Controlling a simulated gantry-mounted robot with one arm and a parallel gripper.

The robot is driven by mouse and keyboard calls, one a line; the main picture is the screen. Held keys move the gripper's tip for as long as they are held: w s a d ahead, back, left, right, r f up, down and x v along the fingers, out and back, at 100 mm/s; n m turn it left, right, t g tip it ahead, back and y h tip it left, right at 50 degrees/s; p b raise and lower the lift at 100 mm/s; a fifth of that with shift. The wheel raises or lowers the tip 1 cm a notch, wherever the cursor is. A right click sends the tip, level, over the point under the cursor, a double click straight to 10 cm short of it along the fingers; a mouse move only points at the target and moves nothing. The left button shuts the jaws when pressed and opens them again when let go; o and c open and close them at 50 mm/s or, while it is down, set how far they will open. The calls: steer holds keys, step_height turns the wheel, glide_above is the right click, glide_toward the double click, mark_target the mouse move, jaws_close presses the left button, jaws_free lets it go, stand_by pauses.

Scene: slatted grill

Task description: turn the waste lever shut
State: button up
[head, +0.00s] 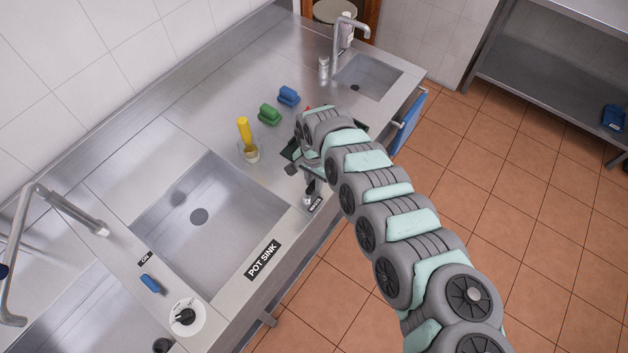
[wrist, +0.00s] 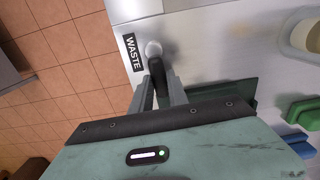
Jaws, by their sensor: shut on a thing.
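The waste lever (wrist: 156,72) has a dark handle and a round silver pivot beside the black WASTE label (wrist: 132,52) in the wrist view. My gripper (wrist: 158,84) is shut on the dark handle, one finger on each side of it. In the head view my gripper (head: 310,184) is at the front counter strip, to the right of the pot sink, just above the WASTE label (head: 316,204). The lever's handle is mostly hidden there by the gripper. How far the lever is turned is hard to tell.
The pot sink (head: 240,199) is empty. Behind my gripper stand a pot with a yellow-handled tool (head: 245,133), a green brush (head: 269,115) and a blue brush (head: 288,96). A dark tray (head: 290,152) lies partly behind my wrist. A tap (head: 75,212) stands at left.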

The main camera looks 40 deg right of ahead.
jaws_close()
steer(key=n, duration=0.1)
steer(key=w+n+p, duration=0.1)
steer(key=n+p, duration=0.1)
steer(key=n, duration=0.1)
steer(key=shift+w+a+r, duration=0.15)
steer(key=shift+w+a, duration=0.1)
steer(key=shift+a, duration=0.1)
steer(key=n, duration=0.2)
steer(key=w+a+n, duration=0.1)
steer(key=n, duration=0.1)
steer(key=shift+n+p, duration=0.4)
steer(key=n, duration=0.1)
steer(key=a+n, duration=0.1)
steer(key=n, duration=0.2)
steer(key=shift+w+a+n+p, duration=0.25)
steer(key=shift+w+n+p, duration=0.05)
steer(key=shift+w, duration=0.05)
steer(key=shift+a+n+p, duration=0.2)
steer(key=shift+a+n, duration=0.15)
steer(key=shift+n, duration=0.7)
steer(key=shift+a+n+p, duration=0.15)
steer(key=shift+a+n, duration=0.2)
steer(key=shift+n, duration=0.7)
